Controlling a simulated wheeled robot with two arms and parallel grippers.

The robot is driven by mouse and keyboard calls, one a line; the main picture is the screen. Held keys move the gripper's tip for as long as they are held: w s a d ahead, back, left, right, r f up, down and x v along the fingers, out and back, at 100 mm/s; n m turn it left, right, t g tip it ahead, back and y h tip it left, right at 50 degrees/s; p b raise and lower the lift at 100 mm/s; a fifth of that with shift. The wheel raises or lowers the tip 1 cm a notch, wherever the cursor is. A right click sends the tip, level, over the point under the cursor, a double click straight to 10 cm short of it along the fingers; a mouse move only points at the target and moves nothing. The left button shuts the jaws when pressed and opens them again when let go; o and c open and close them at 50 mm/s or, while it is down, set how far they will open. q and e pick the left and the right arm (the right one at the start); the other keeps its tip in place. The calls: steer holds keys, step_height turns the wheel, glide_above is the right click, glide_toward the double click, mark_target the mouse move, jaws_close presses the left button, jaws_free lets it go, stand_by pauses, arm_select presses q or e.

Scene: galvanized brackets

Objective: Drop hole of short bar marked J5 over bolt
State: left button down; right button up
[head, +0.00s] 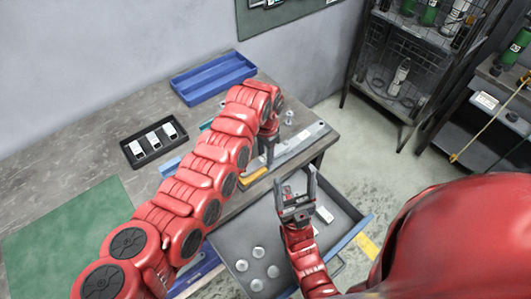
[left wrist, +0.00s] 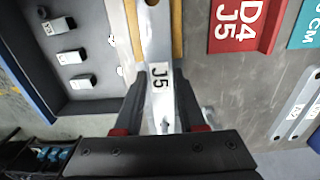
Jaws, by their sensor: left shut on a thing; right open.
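The short bar marked J5 (left wrist: 160,85) is a pale metal strip with a white label, seen in the left wrist view. Part of a round hole shows near its far end at the top edge. My left gripper (left wrist: 160,125) is shut on it; the fingers lie on both sides, below the label. In the head view my left gripper (head: 268,152) is over the table's right end, and the bar is hard to make out there. My right gripper (head: 297,178) is open and empty above the drawer. I cannot clearly identify the bolt.
A long grey metal piece (head: 308,138) lies along the table's right edge, near a small silver part (head: 289,117). The open drawer (head: 235,240) holds several round and block-shaped parts. A black tray (head: 133,153) and a blue tray (head: 213,78) stand farther left and back.

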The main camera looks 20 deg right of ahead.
arm_select(q)
steer(key=shift+c, duration=2.1)
jaws_free()
step_height(320, 180, up, 17)
steer(key=p, duration=0.4)
steer(key=shift+r, duration=0.2)
